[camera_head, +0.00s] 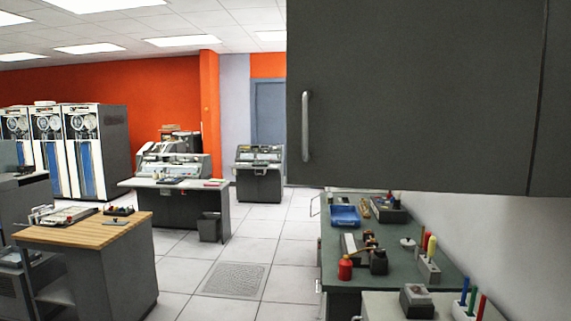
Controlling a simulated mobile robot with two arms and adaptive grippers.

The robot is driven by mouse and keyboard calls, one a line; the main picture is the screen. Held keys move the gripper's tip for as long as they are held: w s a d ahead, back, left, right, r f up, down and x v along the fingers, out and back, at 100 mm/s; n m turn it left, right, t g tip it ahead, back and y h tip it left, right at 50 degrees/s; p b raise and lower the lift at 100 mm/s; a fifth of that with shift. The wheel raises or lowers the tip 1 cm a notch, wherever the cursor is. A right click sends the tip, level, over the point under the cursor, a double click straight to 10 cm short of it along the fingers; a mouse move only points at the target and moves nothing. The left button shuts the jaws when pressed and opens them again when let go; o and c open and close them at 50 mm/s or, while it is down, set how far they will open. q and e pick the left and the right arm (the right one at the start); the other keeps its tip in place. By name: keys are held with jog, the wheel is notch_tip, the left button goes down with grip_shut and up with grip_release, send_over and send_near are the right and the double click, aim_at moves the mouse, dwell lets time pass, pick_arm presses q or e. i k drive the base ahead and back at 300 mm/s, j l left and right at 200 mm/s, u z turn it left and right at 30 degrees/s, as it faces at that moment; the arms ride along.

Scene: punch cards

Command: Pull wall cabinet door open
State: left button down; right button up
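The dark grey wall cabinet door (420,95) fills the upper right of the head view and looks shut. A pale vertical bar handle (306,126) is fixed near its left edge. A thin dark seam runs down near the right edge of the view, between this door and the panel beside it. Neither of my grippers shows in the head view, and nothing touches the handle.
Below the cabinet, a green-topped counter (395,262) holds a blue tray (345,215), a red bottle (345,267) and small tools. A wood-topped desk (90,230) stands at left. The tiled floor (240,255) between is mostly clear, with a waste bin (210,227).

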aim_at(419, 95)
jog(key=i+z, duration=0.25)
jog(key=i, duration=0.15)
jog(key=i+j+z, duration=0.2)
jog(key=i, duration=0.2)
jog(key=i+j+z, duration=0.25)
jog(key=i, duration=0.15)
jog(key=i+l, duration=0.05)
jog(key=l, duration=0.05)
